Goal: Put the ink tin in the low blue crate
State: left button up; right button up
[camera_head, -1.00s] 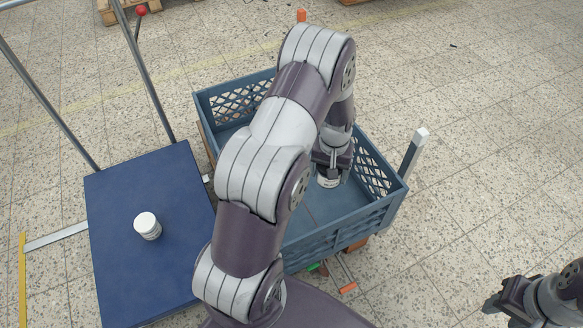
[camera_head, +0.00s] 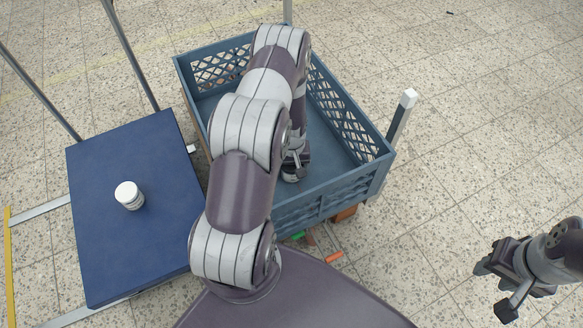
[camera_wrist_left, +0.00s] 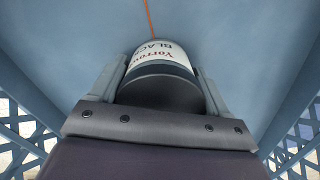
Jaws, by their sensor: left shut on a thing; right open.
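My left gripper (camera_head: 296,162) is inside the low blue crate (camera_head: 350,182), near its front wall. It is shut on the ink tin (camera_head: 291,178), which is mostly hidden by the gripper and wall in the head view. In the left wrist view the tin (camera_wrist_left: 163,58) sits between the two fingers (camera_wrist_left: 155,85), with a white label reading "BLACK" and a dark end. The crate floor (camera_wrist_left: 245,45) fills the background; whether the tin touches it I cannot tell. My right gripper (camera_head: 494,290) is open and empty at the lower right, away from the crate.
A similar white tin (camera_head: 129,195) stands on a dark blue platform (camera_head: 110,250) left of the crate. Metal rails (camera_head: 130,55) rise behind that platform. A white-tipped post (camera_head: 402,115) stands at the crate's right side.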

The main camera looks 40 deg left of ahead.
pick_arm(q)
jog(key=shift+f, duration=0.15)
jog(key=o, duration=1.4)
jog(key=shift+c, duration=0.2)
notch_tip(320, 180, up, 12)
jog(key=p, duration=0.5)
jog(key=shift+f+p, duration=0.15)
jog(key=shift+p, duration=0.25)
jog(key=s+d+r+m, duration=0.1)
jog(key=d+r+m, duration=0.1)
jog(key=d+r, duration=0.35)
jog(key=s+d+r+m, duration=0.1)
jog(key=d+r+m, duration=0.2)
jog(key=r, duration=0.6)
jog(key=s+d+r+m+t, duration=0.1)
jog(key=s+d+r+m, duration=0.2)
jog(key=s+d+r, duration=0.3)
jog(key=shift+s+r, duration=0.25)
jog(key=shift+s, duration=0.55)
